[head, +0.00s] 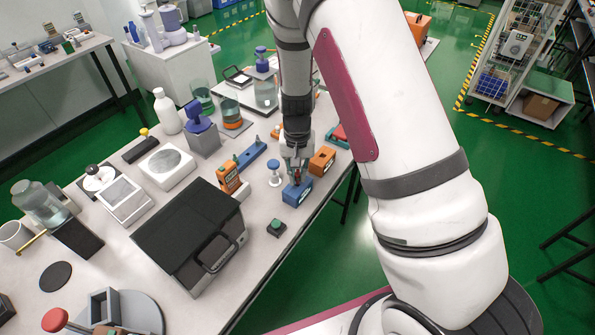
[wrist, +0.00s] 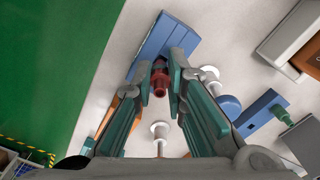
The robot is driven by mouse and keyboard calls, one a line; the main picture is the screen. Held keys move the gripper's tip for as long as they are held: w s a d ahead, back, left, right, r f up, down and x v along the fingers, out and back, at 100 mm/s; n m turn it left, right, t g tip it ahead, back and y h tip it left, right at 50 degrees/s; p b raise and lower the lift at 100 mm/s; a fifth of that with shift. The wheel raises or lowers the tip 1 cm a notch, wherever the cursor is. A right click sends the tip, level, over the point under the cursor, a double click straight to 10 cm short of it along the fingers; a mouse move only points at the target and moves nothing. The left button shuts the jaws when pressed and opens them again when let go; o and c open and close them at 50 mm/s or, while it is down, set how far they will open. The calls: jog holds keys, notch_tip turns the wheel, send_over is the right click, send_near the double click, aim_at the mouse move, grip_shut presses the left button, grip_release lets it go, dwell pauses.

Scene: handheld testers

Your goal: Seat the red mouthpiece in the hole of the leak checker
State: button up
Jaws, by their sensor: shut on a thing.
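The red mouthpiece (wrist: 160,80) is between the fingertips of my gripper (wrist: 161,72), which is shut on it. A small red part of it also shows in the head view (head: 297,180). The blue box-shaped tester (head: 298,193), seemingly the leak checker, stands on the table right under my gripper (head: 297,170). In the wrist view the blue tester (wrist: 160,42) lies just beyond the fingertips. Its hole is not visible, hidden by the mouthpiece and fingers. I cannot tell whether the mouthpiece is in the hole or above it.
An orange tester (head: 323,160) stands behind right of the blue one, another orange one (head: 229,178) to its left. A white spool-shaped stand with a blue top (head: 273,172) is close on the left. A black-lidded case (head: 188,232) fills the front. The table edge is close on the right.

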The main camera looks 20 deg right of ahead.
jog(key=shift+f+b, duration=0.5)
jog(key=shift+f, duration=0.55)
jog(key=o, duration=0.8)
notch_tip(320, 180, up, 12)
dwell(0.4)
